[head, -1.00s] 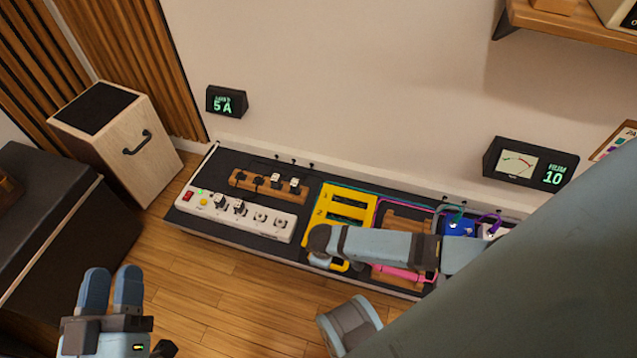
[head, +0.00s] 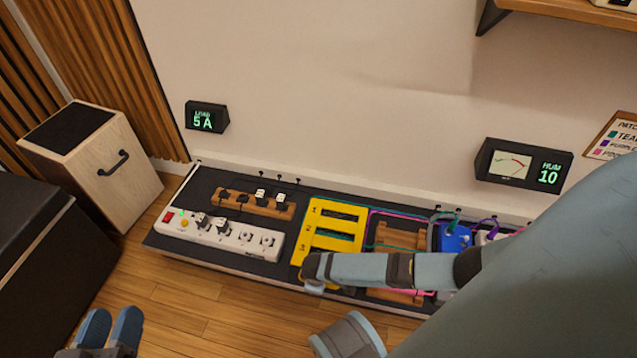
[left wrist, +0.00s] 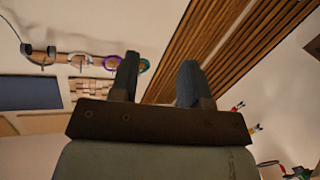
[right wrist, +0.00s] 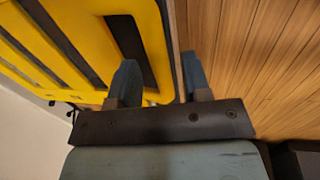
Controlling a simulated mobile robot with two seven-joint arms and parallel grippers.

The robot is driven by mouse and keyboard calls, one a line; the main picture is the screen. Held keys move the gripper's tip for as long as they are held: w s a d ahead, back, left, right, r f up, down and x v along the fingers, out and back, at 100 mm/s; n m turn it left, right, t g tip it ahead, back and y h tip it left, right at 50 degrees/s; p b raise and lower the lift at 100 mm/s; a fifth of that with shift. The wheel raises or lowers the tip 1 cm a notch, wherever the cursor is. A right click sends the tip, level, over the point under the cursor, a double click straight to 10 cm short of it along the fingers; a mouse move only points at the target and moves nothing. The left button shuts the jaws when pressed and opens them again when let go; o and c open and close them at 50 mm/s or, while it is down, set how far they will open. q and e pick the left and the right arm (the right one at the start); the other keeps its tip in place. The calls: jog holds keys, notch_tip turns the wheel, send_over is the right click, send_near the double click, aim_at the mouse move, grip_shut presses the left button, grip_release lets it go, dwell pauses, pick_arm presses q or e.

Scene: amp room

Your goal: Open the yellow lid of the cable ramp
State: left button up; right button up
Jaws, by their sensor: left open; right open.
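The yellow lid (head: 300,240), slotted and numbered 1 to 3, lies on the dark low platform and looks shut. My right gripper (head: 312,274) is at its front edge; my right forearm hides part of the lid's front. In the right wrist view the lid (right wrist: 88,8) fills the upper left. My right gripper (right wrist: 160,82) is open there, one finger over the lid and the other past its edge against the floor. I cannot tell whether they touch. My left gripper (head: 112,328) is open and empty at the bottom left, also seen in the left wrist view (left wrist: 158,82).
A white power strip (head: 205,233) and a wooden block with plugs (head: 262,207) stand left of the lid. A blue box (head: 456,238) with cables is to its right. A wooden speaker-like box (head: 125,185) stands at the left. The wood floor (head: 215,310) in front is clear.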

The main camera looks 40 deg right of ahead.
jog(key=shift+c, duration=0.3)
grip_shut()
jog(key=shift+r, duration=0.1)
